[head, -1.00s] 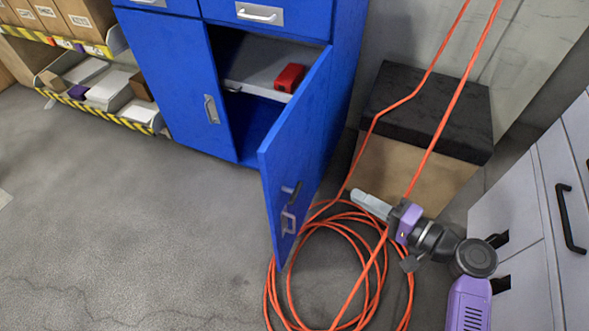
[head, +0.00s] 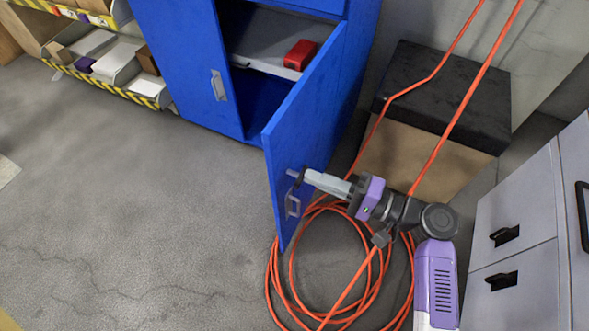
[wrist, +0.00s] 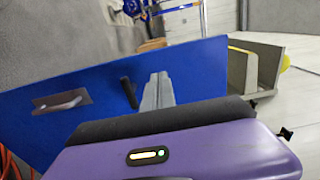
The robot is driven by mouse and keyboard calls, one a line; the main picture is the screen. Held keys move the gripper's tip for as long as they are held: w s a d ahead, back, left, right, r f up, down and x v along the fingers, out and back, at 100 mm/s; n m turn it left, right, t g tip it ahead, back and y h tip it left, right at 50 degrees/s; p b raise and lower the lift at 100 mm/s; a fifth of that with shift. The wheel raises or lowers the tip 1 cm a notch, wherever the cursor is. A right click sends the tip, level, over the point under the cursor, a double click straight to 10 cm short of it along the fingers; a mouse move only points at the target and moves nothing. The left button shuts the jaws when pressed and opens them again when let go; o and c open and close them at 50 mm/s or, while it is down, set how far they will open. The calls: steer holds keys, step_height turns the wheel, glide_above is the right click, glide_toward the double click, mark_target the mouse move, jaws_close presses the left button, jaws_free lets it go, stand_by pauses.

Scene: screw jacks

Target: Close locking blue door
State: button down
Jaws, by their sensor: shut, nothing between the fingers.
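The blue door (head: 300,140) of the blue cabinet stands open, swung out from the cabinet's right side. Its handle (head: 293,205) sits low near the free edge, with a small dark lever (head: 291,174) above it. My gripper (head: 308,177) is shut and empty, its tips at the door's outer face close to the lever. Contact cannot be told. In the wrist view the fingers (wrist: 157,90) point at the blue panel (wrist: 95,85), just right of the black lever (wrist: 129,92); the handle (wrist: 62,102) is further left.
A red box (head: 299,54) lies on the cabinet shelf. The left cabinet door (head: 185,60) is closed. An orange hose (head: 275,275) coils on the floor beneath my arm. A black-topped box (head: 440,95) stands right, grey drawers (head: 515,225) further right. Floor at left is clear.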

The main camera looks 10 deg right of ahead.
mark_target(281, 165)
steer(key=shift+b+x, duration=0.35)
steer(key=shift+x, duration=2.4)
steer(key=shift+a, duration=0.1)
